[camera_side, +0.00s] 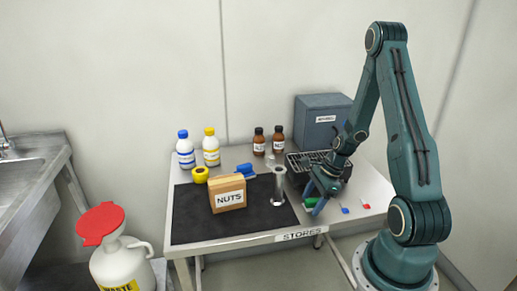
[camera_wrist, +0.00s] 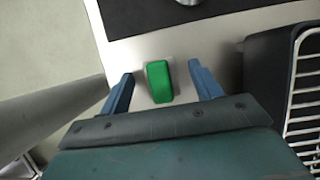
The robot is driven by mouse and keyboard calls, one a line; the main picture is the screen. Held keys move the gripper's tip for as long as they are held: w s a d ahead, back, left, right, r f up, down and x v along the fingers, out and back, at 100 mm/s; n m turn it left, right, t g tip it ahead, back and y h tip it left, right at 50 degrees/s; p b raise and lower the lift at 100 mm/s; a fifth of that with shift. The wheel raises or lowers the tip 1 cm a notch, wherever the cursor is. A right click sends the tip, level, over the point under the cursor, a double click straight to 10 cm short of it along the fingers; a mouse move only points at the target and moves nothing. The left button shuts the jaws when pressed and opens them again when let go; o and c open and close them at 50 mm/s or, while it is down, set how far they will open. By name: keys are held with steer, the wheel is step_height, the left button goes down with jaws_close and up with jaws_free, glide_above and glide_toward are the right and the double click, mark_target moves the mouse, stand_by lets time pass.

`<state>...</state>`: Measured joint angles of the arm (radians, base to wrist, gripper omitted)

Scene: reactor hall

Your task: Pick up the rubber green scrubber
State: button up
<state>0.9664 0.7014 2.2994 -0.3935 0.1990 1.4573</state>
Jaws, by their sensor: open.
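The green scrubber (camera_wrist: 159,82) lies on the pale table top in the wrist view, between the two blue fingers of my gripper (camera_wrist: 163,85). There is a gap on each side of it, and I see no finger touching it. In the side view, the scrubber (camera_side: 311,203) is partly hidden by my gripper (camera_side: 317,203), which is low over the table's front right. My gripper is open and points downward. How high the fingertips are above the table is hard to tell.
A metal cylinder (camera_side: 279,185) stands on the black mat (camera_side: 190,215), left of my gripper. A wire rack (camera_wrist: 303,100) in a dark tray is close on the right in the wrist view. A NUTS box (camera_side: 228,194) stands further left. The table's front edge is near.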

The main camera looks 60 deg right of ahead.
mark_target(313, 199)
steer(key=c, duration=1)
steer(key=shift+c, duration=0.2)
steer(key=shift+r, duration=0.2)
steer(key=shift+c, duration=0.2)
step_height(313, 199, up, 20)
steer(key=shift+f, duration=0.15)
stand_by(0.3)
